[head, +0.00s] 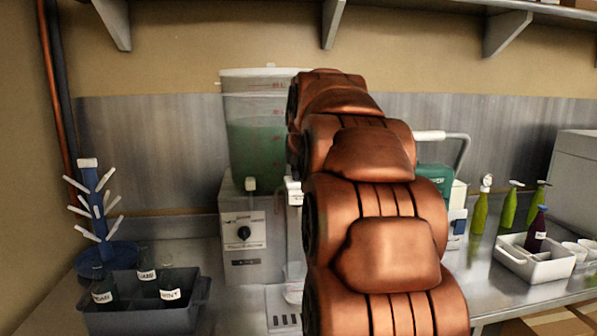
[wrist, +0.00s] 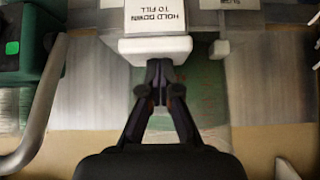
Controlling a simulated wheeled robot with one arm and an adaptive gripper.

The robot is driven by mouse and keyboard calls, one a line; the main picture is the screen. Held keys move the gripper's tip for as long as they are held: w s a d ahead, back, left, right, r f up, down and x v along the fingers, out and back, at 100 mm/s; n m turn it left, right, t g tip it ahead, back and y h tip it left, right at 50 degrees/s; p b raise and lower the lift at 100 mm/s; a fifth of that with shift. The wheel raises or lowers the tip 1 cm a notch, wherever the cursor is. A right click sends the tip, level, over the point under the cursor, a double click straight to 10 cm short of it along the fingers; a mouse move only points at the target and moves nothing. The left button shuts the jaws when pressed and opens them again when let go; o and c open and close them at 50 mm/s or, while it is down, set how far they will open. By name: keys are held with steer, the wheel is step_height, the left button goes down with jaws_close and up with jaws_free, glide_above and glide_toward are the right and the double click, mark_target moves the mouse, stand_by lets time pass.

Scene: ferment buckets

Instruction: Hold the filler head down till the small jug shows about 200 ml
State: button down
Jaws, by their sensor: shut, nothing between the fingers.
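The white filler head (wrist: 155,48), labelled "HOLD DOWN TO FILL", is at the top middle of the wrist view. Part of a white fitting, likely the same head, shows beside my arm in the head view (head: 293,191). My gripper (wrist: 160,75) is shut and empty, its fingertips at the filler head's lower edge in the wrist view. I cannot tell whether they touch it or press it. My arm hides most of the filling spot in the head view. A pale rounded piece (head: 293,292) above the drip tray (head: 283,315) may be the small jug; its level cannot be read.
A bucket of green liquid (head: 256,140) stands on a grey dial unit (head: 245,235). A dark crate (head: 140,318) of labelled bottles and a bottle tree (head: 97,205) are at left. Green bottles (head: 509,207) and a white tray (head: 535,265) are at right. A handled green machine (head: 436,175) stands behind my arm.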

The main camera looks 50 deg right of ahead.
mark_target(299, 205)
step_height(299, 205, down, 9)
steer(key=b, duration=0.4)
steer(key=shift+s+a+f+b, duration=0.1)
steer(key=shift+f+b, duration=0.05)
steer(key=shift+f, duration=0.25)
steer(key=shift+s+a+f+b, duration=0.1)
steer(key=shift+f+b, duration=0.05)
steer(key=shift+f, duration=0.25)
stand_by(2.6)
step_height(299, 205, up, 6)
steer(key=shift+f+p, duration=0.1)
steer(key=shift+p, duration=0.55)
steer(key=b+v, duration=0.1)
steer(key=v, duration=0.9)
steer(key=shift+r, duration=0.25)
steer(key=shift+w+d, duration=0.1)
steer(key=shift+w, duration=0.1)
